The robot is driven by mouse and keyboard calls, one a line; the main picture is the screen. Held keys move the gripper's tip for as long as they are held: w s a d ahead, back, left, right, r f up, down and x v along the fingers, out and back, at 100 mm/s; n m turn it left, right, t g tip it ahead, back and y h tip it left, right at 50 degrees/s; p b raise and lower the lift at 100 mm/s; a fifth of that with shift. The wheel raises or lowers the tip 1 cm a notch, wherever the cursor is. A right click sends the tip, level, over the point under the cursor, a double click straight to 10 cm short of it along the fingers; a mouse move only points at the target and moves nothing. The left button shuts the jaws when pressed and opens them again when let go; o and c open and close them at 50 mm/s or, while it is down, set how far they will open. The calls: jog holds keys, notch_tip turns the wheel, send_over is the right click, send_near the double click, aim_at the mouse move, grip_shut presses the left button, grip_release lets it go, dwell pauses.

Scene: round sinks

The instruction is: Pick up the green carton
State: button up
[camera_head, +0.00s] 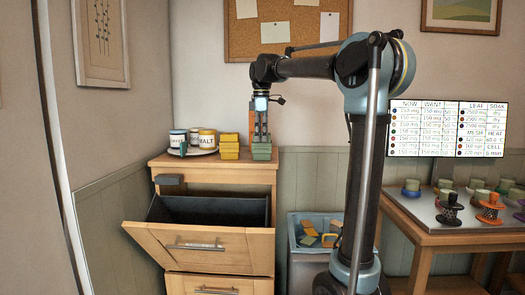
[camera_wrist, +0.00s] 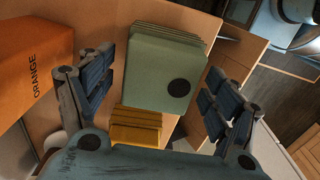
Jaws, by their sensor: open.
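A pale green, square-topped object (camera_wrist: 165,65) with a dark round spot lies between my fingers in the wrist view. Its far edge shows several layers, and I see no label on it. In the head view the green object (camera_head: 262,153) stands on the cabinet top directly below my gripper (camera_head: 261,139). My gripper (camera_wrist: 161,67) is open and points down, with one finger pad on each side of the green object. There is a gap on both sides in the wrist view. Whether the fingertips are level with its top is hard to tell.
A yellow stack (camera_head: 229,148) stands close to its left. An orange carton (camera_wrist: 35,65) marked ORANGE stands near my left finger. White jars (camera_head: 207,139) are further left. The cabinet's top drawer (camera_head: 205,249) is pulled open. A blue-grey bin (camera_head: 309,252) stands on the right.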

aim_at(262, 150)
jog(key=shift+d+f, duration=0.1)
jog(key=shift+f, duration=2.95)
jog(key=shift+c, duration=0.6)
jog(key=c, duration=1)
